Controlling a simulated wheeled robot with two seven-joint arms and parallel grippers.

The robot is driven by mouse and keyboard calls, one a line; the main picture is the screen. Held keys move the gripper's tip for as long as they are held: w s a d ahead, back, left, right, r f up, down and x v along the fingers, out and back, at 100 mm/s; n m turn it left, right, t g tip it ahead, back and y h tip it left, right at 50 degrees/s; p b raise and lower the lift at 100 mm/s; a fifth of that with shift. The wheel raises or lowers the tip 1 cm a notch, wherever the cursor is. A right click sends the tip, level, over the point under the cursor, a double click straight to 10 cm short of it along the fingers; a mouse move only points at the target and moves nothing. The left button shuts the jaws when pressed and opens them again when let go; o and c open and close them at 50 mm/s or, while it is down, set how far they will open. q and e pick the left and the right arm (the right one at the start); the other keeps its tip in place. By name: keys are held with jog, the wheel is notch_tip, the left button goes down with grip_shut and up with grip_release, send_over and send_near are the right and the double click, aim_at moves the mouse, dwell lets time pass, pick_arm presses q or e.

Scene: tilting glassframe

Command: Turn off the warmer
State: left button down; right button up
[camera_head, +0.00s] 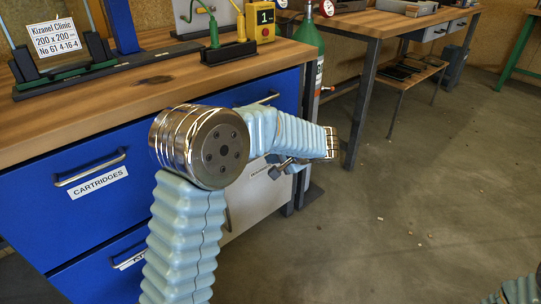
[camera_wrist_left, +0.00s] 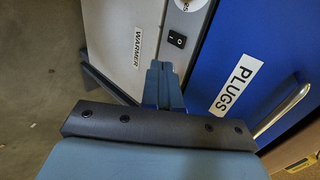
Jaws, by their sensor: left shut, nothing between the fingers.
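The warmer is a pale grey panel (camera_wrist_left: 108,32) labelled WARMER in the left wrist view. Its pale front also shows under the bench in the head view (camera_head: 262,201), partly behind my left arm. In the head view my left arm hides the switch. My right gripper is out of view.
A blue front labelled PLUGS (camera_wrist_left: 237,84), with a bar handle (camera_wrist_left: 285,110), stands right of the warmer. A green gas cylinder (camera_head: 308,75) stands at the bench's right end. Open floor (camera_head: 420,190) lies right.

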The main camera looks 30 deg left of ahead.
pick_arm(q)
jog(key=w+a+f+p, duration=0.1)
jog(key=w+a+f, duration=0.2)
jog(key=a, duration=0.6)
jog(key=shift+w+f, duration=0.35)
jog(key=shift+f, duration=0.25)
jog(key=shift+w+a+r+h+p, duration=0.15)
jog(key=shift+a+h+p, duration=0.15)
jog(key=shift+p, duration=0.25)
